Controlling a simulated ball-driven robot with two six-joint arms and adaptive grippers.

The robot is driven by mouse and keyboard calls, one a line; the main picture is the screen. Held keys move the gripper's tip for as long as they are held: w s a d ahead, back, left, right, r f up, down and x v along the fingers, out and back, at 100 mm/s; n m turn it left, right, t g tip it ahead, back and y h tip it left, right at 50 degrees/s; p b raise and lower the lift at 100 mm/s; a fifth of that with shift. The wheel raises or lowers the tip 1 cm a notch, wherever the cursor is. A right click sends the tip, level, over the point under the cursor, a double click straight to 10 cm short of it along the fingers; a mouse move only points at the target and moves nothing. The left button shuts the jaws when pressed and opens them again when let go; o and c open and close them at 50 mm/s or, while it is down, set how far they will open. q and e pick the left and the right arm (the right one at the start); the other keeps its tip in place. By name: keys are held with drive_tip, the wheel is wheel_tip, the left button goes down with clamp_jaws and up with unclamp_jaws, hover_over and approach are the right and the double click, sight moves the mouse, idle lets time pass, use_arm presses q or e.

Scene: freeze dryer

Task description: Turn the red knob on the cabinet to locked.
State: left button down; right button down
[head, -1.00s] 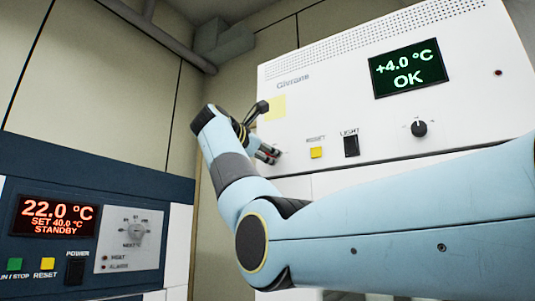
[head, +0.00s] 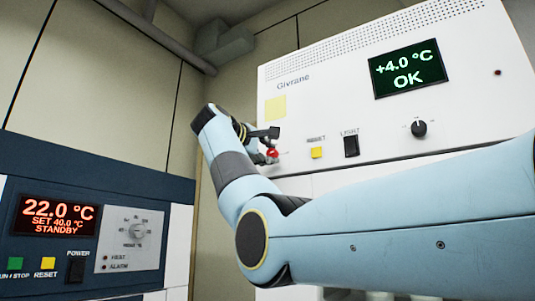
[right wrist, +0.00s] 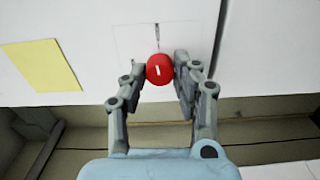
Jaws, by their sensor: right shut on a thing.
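The red knob (right wrist: 160,69) is on the white front of the cabinet (right wrist: 110,20). It has a short white mark on its face, and a dark mark shows on the plate just above it. My right gripper (right wrist: 161,76) has its two fingers on either side of the knob and is shut on it. In the head view the knob (head: 272,153) shows small and red beside the right gripper (head: 268,144), partly hidden by it. The knob's lettering is too small to read. My left gripper is not in view.
The cabinet has a green display (head: 408,67), a black knob (head: 419,128), a light switch (head: 351,145) and a yellow button (head: 316,153). A yellow note (head: 276,107) is above the gripper. A dark blue panel (head: 90,195) with a red display stands at left.

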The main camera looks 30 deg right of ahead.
drive_tip(key=shift+m, duration=1)
drive_tip(key=shift+f, duration=0.1)
drive_tip(key=c, duration=1)
unclamp_jaws()
drive_tip(key=shift+a, duration=0.15)
drive_tip(key=v, duration=1.1)
drive_tip(key=shift+s+a, duration=0.15)
drive_tip(key=shift+a, duration=0.2)
